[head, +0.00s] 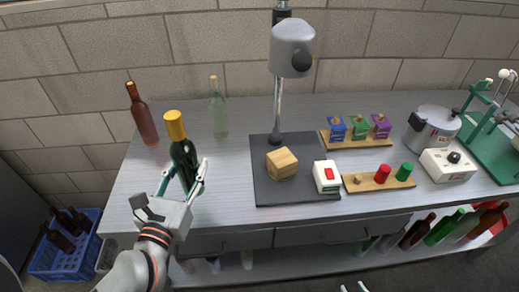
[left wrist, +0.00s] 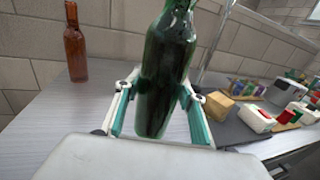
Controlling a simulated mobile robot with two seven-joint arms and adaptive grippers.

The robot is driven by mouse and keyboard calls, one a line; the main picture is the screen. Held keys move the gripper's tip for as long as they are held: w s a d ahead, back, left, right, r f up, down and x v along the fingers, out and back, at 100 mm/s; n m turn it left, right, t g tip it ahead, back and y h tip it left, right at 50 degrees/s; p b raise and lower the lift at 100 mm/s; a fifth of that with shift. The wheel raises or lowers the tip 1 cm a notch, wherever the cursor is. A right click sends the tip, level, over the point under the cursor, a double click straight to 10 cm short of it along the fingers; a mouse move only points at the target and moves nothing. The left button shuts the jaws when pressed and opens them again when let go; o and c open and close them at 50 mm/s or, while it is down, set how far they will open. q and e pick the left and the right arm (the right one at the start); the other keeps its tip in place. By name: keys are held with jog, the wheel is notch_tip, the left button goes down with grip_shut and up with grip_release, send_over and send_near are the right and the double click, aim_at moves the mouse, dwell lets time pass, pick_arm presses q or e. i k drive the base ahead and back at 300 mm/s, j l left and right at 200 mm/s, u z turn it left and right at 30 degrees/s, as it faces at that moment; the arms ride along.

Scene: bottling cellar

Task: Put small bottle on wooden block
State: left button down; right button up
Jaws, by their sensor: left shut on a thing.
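My left gripper (head: 182,184) is shut on a dark green bottle with a gold top (head: 181,148). The bottle stands nearly upright between the fingers, and its green body fills the middle of the left wrist view (left wrist: 166,75). I cannot tell whether its base touches the bench. The wooden block (head: 282,163) sits on a dark mat to the right, apart from the bottle; it also shows in the left wrist view (left wrist: 218,106). Only the fingertips of my right gripper (head: 353,288) show at the bottom edge, apart with nothing visible between them.
A brown bottle (head: 143,115) and a clear bottle (head: 218,110) stand behind. A lamp (head: 292,50) rises behind the block on the dark mat (head: 268,194). The bench between bottle and mat is clear.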

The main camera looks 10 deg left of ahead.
aim_at(282, 157)
jog(key=z, duration=0.85)
jog(key=k+z, duration=0.35)
jog(key=k, duration=0.55)
